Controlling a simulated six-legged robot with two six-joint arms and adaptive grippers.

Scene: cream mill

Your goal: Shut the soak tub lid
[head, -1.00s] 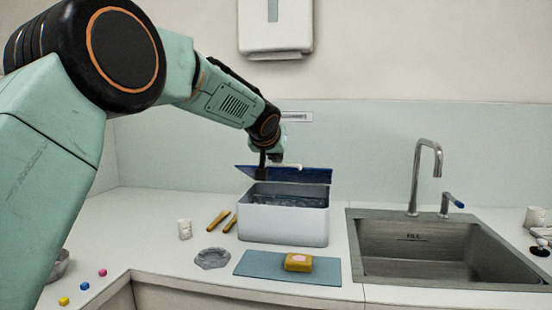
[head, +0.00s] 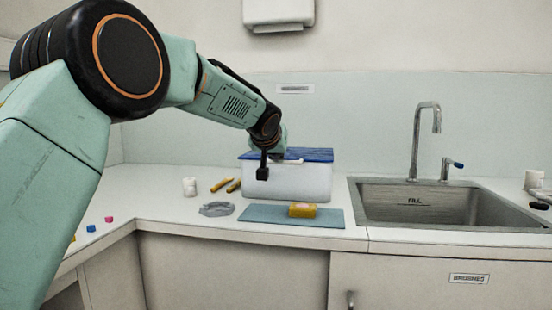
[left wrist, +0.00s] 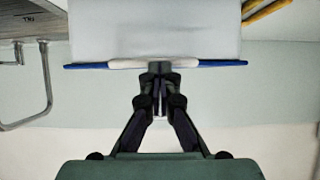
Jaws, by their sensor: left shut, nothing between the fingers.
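The soak tub (head: 305,184) is a white box on the counter, left of the sink. Its blue lid (head: 312,154) lies flat across the top, and no gap shows at the front. My left gripper (head: 263,174) is shut and empty, in front of the tub's upper left front, its fingers pointing down. In the left wrist view the picture is upside down: the lid edge (left wrist: 215,64) is a thin blue line with a white handle strip (left wrist: 127,64), and the shut fingertips (left wrist: 160,70) overlap it. I cannot tell whether they touch it. My right gripper is not in view.
A blue-grey mat (head: 265,214) with a yellow block (head: 302,211) lies in front of the tub. A grey dish (head: 216,209), a white cup (head: 189,186) and yellow sticks (head: 221,184) are to its left. The sink (head: 440,205) and faucet are at right.

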